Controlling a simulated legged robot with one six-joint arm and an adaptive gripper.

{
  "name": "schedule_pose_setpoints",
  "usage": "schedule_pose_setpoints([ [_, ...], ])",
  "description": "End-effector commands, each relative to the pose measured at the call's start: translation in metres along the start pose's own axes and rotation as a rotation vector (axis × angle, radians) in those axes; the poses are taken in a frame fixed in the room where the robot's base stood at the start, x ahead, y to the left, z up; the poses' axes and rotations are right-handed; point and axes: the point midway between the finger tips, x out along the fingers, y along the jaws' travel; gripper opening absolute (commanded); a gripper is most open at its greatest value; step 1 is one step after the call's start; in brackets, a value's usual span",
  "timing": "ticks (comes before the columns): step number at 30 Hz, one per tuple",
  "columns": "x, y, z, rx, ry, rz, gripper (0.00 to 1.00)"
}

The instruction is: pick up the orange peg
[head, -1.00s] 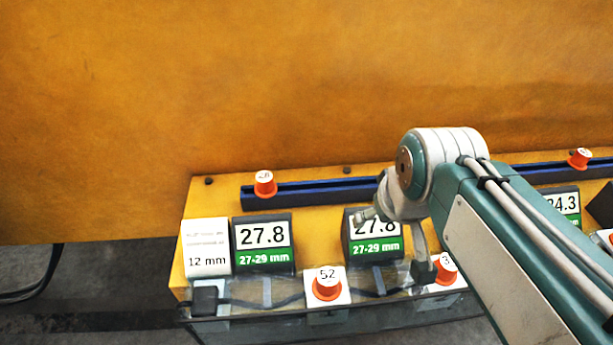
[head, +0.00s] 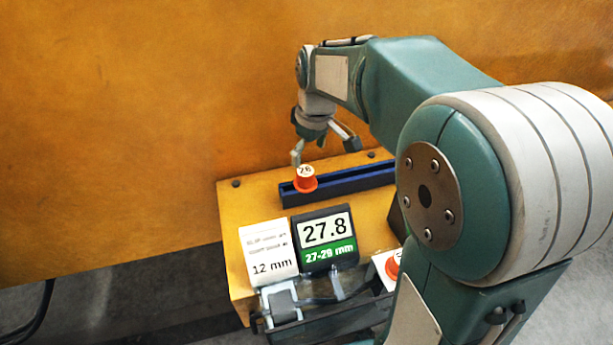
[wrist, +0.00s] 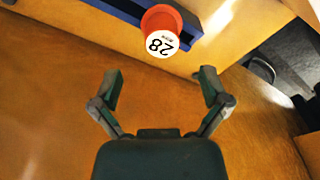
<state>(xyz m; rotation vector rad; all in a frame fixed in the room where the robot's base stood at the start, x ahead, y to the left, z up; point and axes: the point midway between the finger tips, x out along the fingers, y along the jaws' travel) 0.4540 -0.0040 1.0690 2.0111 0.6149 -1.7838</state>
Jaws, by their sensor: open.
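The orange peg (head: 304,184) with a white numbered top stands at the left end of the dark blue rail. In the wrist view this orange peg (wrist: 176,20) shows "28" on its top and stands beyond the fingertips, roughly centred between their lines. My gripper (head: 324,150) is open and empty, above and behind the peg, with one finger close to it in the picture. In the wrist view my gripper (wrist: 160,75) has both fingers spread, with bare yellow surface between them.
The blue rail (head: 345,184) runs along the yellow block (head: 232,215). A "27.8" display (head: 325,238) and a "12 mm" card (head: 267,252) stand in front. A large orange wall (head: 130,120) rises behind.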

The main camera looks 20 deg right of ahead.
Motion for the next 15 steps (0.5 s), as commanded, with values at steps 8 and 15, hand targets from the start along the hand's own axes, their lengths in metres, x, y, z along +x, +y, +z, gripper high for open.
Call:
schedule_pose_setpoints([
  [8, 0.028, -0.002, 0.0, 0.0, -0.003, 0.001, 0.96],
  [15, 0.062, 0.001, 0.003, -0.001, -0.002, 0.001, 0.96],
])
